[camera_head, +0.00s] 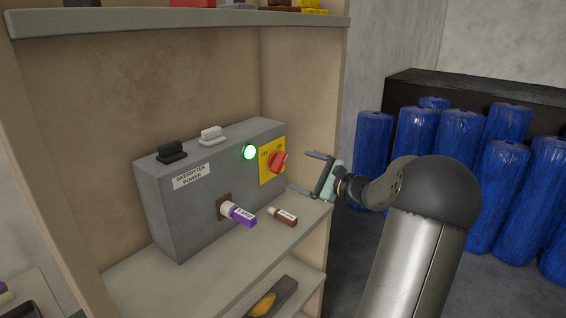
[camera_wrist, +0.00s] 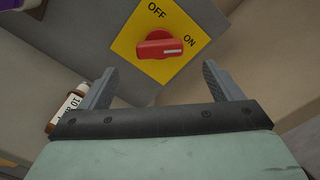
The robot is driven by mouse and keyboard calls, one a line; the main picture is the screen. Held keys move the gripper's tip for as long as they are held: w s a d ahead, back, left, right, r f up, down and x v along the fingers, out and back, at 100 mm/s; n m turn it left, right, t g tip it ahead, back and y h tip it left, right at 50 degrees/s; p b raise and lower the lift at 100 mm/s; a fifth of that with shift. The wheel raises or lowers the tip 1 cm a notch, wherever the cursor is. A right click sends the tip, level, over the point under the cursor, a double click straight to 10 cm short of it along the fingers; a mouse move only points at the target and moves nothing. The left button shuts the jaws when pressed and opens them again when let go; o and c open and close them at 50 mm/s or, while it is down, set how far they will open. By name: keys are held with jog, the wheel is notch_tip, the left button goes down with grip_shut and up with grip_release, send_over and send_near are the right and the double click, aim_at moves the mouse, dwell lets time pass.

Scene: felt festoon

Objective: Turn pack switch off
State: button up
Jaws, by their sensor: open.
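The grey pack box (camera_head: 205,190) stands on a shelf and carries a label reading "POWER". On its right end is a yellow plate (camera_wrist: 183,22) marked OFF and ON. A red rotary switch (camera_head: 278,162) sits on this plate; in the wrist view the red switch (camera_wrist: 160,48) has its white mark pointing right, on the ON side. A green lamp (camera_head: 250,152) beside the plate is lit. My gripper (camera_head: 313,174) is open and empty, to the right of the switch and apart from it. In the wrist view its fingers (camera_wrist: 163,85) are spread below the knob.
A purple-labelled plug (camera_head: 238,213) sits in the box front. A brown labelled plug (camera_head: 284,216) lies on the shelf (camera_head: 225,262) near its edge. An upper shelf (camera_head: 180,27) is overhead and a side wall (camera_head: 300,100) stands behind. Blue rolls (camera_head: 460,140) stand at right.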

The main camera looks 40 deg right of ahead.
aim_at(283, 164)
jog(key=p+x, duration=0.1)
jog(key=x, duration=0.7)
jog(key=shift+w, duration=0.1)
jog(key=shift+c, duration=0.3)
jog(key=c, duration=0.9)
